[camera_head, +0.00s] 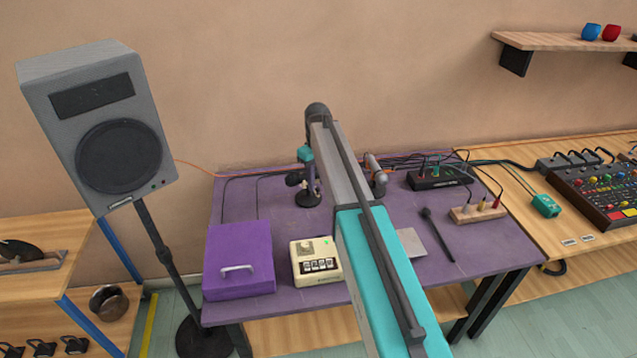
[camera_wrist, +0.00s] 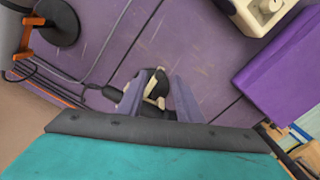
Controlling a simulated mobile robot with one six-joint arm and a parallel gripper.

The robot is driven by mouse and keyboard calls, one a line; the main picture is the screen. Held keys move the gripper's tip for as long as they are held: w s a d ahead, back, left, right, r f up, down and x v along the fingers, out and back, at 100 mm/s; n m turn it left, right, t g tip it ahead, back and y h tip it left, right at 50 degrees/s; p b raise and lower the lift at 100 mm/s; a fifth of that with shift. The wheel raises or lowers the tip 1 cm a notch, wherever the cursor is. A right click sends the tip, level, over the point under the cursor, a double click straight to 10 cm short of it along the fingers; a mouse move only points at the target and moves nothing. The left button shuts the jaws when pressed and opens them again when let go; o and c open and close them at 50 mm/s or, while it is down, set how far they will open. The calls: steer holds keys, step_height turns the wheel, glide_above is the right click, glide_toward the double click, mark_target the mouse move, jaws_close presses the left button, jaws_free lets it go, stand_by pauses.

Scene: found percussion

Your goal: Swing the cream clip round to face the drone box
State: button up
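The cream clip (camera_wrist: 158,102) shows in the wrist view beside a black part, between the two fingers of my gripper (camera_wrist: 158,92). The fingers stand apart on either side of it; whether they touch it is unclear. In the head view, my gripper (camera_head: 311,187) points down above a round black stand base (camera_head: 308,200), and the clip is too hidden to make out. A cream box with a knob and buttons (camera_head: 318,264), perhaps the drone box, sits at the table's front; part of it shows at the wrist view's top right (camera_wrist: 262,12).
A purple box with a handle (camera_head: 239,258) stands left of the cream box. A grey pipe piece (camera_head: 377,176), a black cable box (camera_head: 440,178) and a wooden block with plugs (camera_head: 478,212) lie to the right. Cables run along the back. A speaker (camera_head: 105,130) stands left.

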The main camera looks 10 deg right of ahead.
steer(key=shift+f, duration=0.9)
jaws_close()
